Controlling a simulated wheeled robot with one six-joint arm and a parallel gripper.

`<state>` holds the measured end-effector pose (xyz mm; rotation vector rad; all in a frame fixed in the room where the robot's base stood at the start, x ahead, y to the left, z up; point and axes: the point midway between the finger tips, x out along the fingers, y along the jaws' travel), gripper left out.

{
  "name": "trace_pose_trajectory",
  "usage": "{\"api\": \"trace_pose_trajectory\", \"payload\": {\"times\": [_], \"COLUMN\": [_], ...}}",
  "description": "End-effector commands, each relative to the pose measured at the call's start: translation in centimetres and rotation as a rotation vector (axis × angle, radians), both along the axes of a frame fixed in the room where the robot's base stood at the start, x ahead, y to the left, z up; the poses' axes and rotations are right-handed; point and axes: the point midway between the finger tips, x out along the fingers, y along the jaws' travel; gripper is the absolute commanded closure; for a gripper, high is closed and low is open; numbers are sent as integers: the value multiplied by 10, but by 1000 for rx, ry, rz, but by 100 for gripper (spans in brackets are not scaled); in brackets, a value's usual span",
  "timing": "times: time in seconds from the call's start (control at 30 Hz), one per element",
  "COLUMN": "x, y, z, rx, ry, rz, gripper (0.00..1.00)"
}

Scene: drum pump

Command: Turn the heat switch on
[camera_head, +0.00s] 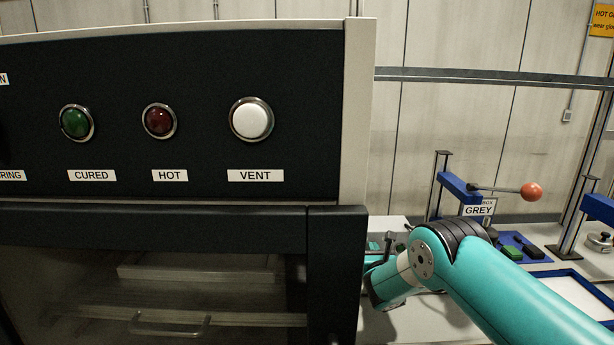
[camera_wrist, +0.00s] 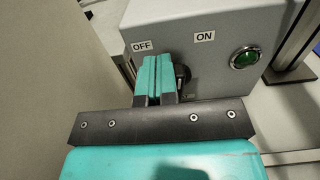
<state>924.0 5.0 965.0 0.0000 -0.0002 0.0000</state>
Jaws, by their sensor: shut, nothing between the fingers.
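In the wrist view a grey switch box (camera_wrist: 225,22) carries an OFF label (camera_wrist: 141,46) on the left and an ON label (camera_wrist: 204,36) on the right. A dark switch knob (camera_wrist: 183,76) shows just right of my gripper's fingers and is partly hidden by them, so I cannot tell its direction. My gripper (camera_wrist: 155,62) is shut and empty, with its teal fingertips in front of the box's face, just below and right of the OFF label. I cannot tell whether the fingers touch the knob. A round green lamp (camera_wrist: 245,57) sits at the box's right.
In the head view a dark oven panel (camera_head: 210,80) with a white VENT button (camera_head: 251,119) fills the left. A blue press with a red-knobbed lever (camera_head: 531,191) stands right. In the wrist view a metal post (camera_wrist: 298,40) rises beside the box.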

Motion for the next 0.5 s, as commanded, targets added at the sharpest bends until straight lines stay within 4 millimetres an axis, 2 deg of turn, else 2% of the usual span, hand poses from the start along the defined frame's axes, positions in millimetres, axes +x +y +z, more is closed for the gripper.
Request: {"api": "trace_pose_trajectory", "payload": {"times": [0.5], "x": [0], "y": [-2], "z": [-7], "rx": [0], "ry": [2], "rz": [-1], "gripper": [100]}}
